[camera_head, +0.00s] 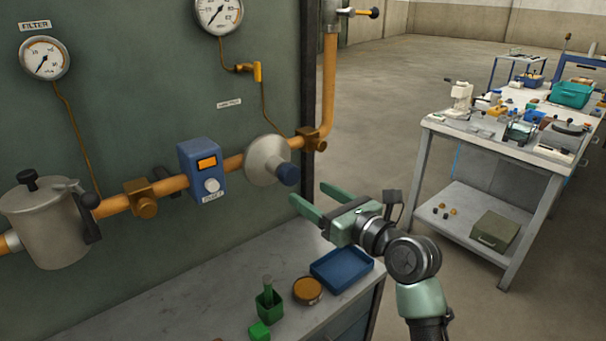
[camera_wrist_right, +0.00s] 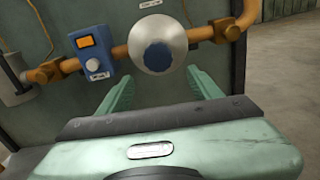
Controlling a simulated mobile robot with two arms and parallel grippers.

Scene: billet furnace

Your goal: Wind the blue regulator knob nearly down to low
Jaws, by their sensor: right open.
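The blue regulator knob (camera_head: 288,174) sits on the front of a silver, dome-shaped regulator body (camera_head: 264,160) on the copper-coloured pipe. In the right wrist view the knob (camera_wrist_right: 159,56) faces the camera, with the regulator body (camera_wrist_right: 157,33) behind it. My right gripper (camera_head: 306,200) is open and empty, just right of and below the knob and apart from it. In the wrist view its green fingers (camera_wrist_right: 160,85) stand to either side, below the knob. My left gripper is not in view.
A blue box with an orange display (camera_head: 202,170) sits left of the regulator on the pipe (camera_head: 232,163). A cluttered table (camera_head: 500,150) stands right.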

